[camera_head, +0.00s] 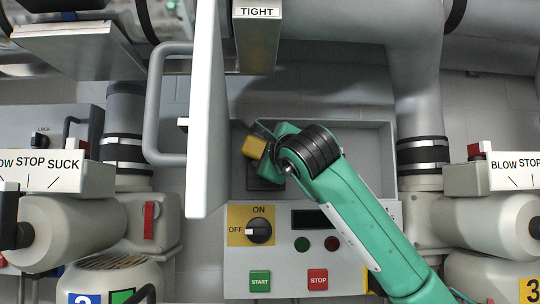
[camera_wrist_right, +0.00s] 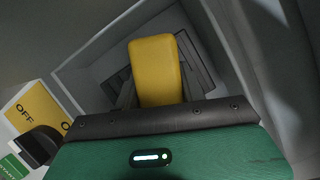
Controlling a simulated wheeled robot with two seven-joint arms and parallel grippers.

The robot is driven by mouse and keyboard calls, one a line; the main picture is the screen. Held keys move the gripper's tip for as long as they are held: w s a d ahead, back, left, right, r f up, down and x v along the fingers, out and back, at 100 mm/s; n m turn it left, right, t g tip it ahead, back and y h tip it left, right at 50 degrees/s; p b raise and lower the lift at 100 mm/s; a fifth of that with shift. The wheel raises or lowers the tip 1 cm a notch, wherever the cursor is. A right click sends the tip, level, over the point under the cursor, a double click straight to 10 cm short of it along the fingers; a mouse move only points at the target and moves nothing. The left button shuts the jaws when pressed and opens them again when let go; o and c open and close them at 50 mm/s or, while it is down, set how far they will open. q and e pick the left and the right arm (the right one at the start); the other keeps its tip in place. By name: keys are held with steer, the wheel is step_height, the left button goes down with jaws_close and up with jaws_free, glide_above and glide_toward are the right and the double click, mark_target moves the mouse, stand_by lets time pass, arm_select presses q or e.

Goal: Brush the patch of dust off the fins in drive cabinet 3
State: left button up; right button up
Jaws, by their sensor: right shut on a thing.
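My right gripper (camera_head: 266,158) reaches into the open drive cabinet (camera_head: 385,160). It is shut on a yellow block (camera_head: 254,147), which looks like the brush's handle; no bristles show. In the right wrist view the yellow block (camera_wrist_right: 155,68) stands up between the fingers, in front of a dark slotted panel (camera_wrist_right: 195,62) that looks like the fins. In the head view a bit of this dark panel (camera_head: 262,184) shows below the gripper. The block hides part of it, and I cannot tell if they touch. I make out no dust patch. My left gripper is not in view.
The white cabinet door (camera_head: 207,110) stands open left of the opening, with a grey handle (camera_head: 158,105). Below the opening is a control panel (camera_head: 345,280) with an OFF/ON knob (camera_head: 259,230), START and STOP buttons. Thick pipes and blowers flank both sides.

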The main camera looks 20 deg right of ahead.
mark_target(251, 150)
steer(key=shift+w+a, duration=0.15)
steer(key=shift+a, duration=0.7)
steer(key=shift+s+f+b, duration=0.15)
steer(key=shift+s+b, duration=0.3)
steer(key=shift+s, duration=0.05)
steer(key=s+b, duration=0.1)
steer(key=s, duration=0.1)
steer(key=s+a+b, duration=0.1)
steer(key=s, duration=0.1)
steer(key=shift+a, duration=0.15)
steer(key=shift+s+a, duration=0.1)
steer(key=shift+s, duration=0.35)
steer(key=shift+s+a+b, duration=0.1)
steer(key=shift+s+b, duration=0.35)
steer(key=shift+b, duration=0.15)
steer(key=shift+s+a+b, duration=0.15)
steer(key=shift+s+b, duration=0.05)
steer(key=shift+s, duration=0.3)
steer(key=shift+s+a+b, duration=0.15)
steer(key=shift+s+b, duration=0.05)
steer(key=shift+s, duration=0.3)
